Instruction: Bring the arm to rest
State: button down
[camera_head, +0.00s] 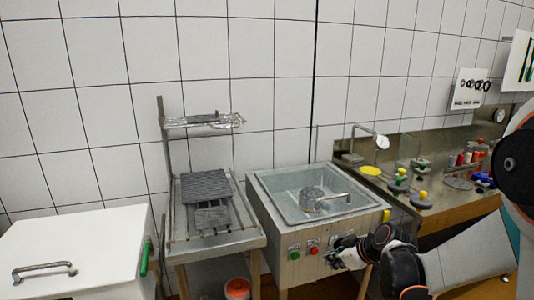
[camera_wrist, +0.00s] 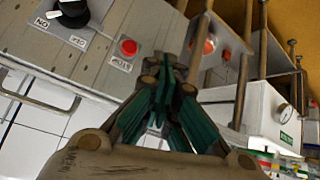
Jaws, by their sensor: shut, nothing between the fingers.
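My gripper (camera_head: 335,262) is in front of the control face of the steel sink unit (camera_head: 275,247), at its lower right, near the buttons. My arm comes in from the right edge of the head view. In the wrist view the two green-padded fingers of my gripper (camera_wrist: 167,68) come together at the tips, shut with nothing between them. Behind the fingertips the wrist view shows a grey panel with a red button (camera_wrist: 128,47) and a black knob (camera_wrist: 72,12). I cannot tell how far the fingertips are from the panel.
A steel rack (camera_head: 215,240) holds dark grey mats. The sink has a tap and clear water-like contents. At right, a wooden-edged counter (camera_head: 450,218) carries several coloured weights. An orange-red bucket (camera_head: 237,288) stands below the rack.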

jog(key=s+a+r+m+h, duration=0.15)
jog(key=s+r+m, duration=0.25)
jog(key=s+r, duration=0.8)
jog(key=s+d+m+h, duration=0.1)
jog(key=s+m+h, duration=0.2)
jog(key=s, duration=1.2)
jog(key=shift+s+r+m, duration=0.3)
jog(key=shift+r+m, duration=0.15)
jog(key=shift+m, duration=0.35)
